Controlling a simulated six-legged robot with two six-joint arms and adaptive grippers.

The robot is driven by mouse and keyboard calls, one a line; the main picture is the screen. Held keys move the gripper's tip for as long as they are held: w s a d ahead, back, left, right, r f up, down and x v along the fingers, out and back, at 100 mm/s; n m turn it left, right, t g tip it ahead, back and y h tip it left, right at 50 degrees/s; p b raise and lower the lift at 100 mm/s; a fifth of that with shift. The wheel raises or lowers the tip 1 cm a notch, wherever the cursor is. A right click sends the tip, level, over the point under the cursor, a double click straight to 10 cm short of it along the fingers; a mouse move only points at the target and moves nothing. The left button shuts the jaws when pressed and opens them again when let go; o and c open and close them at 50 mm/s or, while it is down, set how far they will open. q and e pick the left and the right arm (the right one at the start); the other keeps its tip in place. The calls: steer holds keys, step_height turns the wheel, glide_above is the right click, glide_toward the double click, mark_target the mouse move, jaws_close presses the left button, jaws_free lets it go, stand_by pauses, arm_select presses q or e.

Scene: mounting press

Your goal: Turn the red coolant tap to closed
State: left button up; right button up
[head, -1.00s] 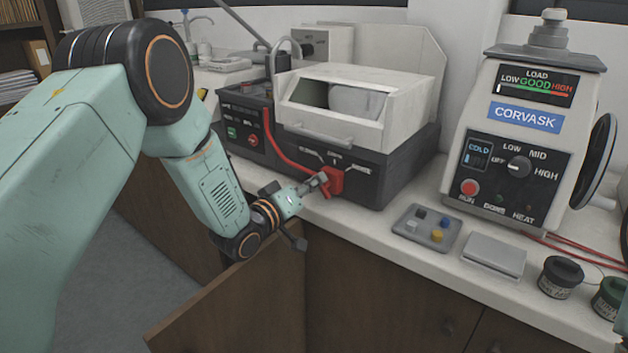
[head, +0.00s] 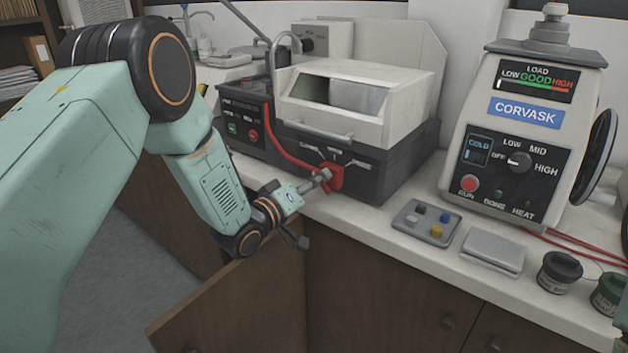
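The red coolant tap (head: 336,179) is on the lower front of the dark-based cutting machine (head: 390,163), at the end of a red hose (head: 284,153). Small white labels sit on the panel just above it. My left gripper (head: 322,179) reaches in from the left, its fingertips at the tap's left side and seemingly touching it. The fingers are small and overlap the red part, so I cannot tell whether they are closed on it. The tap's exact handle angle is hard to read. My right gripper is not in view.
An open cabinet door (head: 225,305) stands below my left forearm.

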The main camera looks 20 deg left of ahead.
arm_select(q)
steer(key=shift+a+r, duration=0.1)
steer(key=shift+a, duration=0.05)
steer(key=shift+s, duration=0.1)
steer(key=v, duration=1.1)
steer(key=shift+s+a, duration=0.15)
steer(key=shift+s, duration=0.15)
steer(key=s+d+f+m+g+y, duration=0.1)
steer(key=s+d+f+g, duration=0.1)
steer(key=s+f+g, duration=0.5)
steer(key=s+d+f+m+y, duration=0.15)
steer(key=s+f, duration=0.25)
steer(key=f, duration=0.7)
steer(key=s+f+g+y, duration=0.1)
steer(key=s+f+g, duration=0.2)
steer(key=s, duration=0.5)
steer(key=s+a+f+m+g+y, duration=0.1)
steer(key=s+f+g, duration=0.2)
steer(key=s, duration=0.6)
steer(key=s+a+f+m+g+y, duration=0.1)
steer(key=s+f+g, duration=0.2)
steer(key=s, duration=0.5)
steer(key=shift+s+f+g, duration=0.25)
steer(key=shift+f+g, duration=0.15)
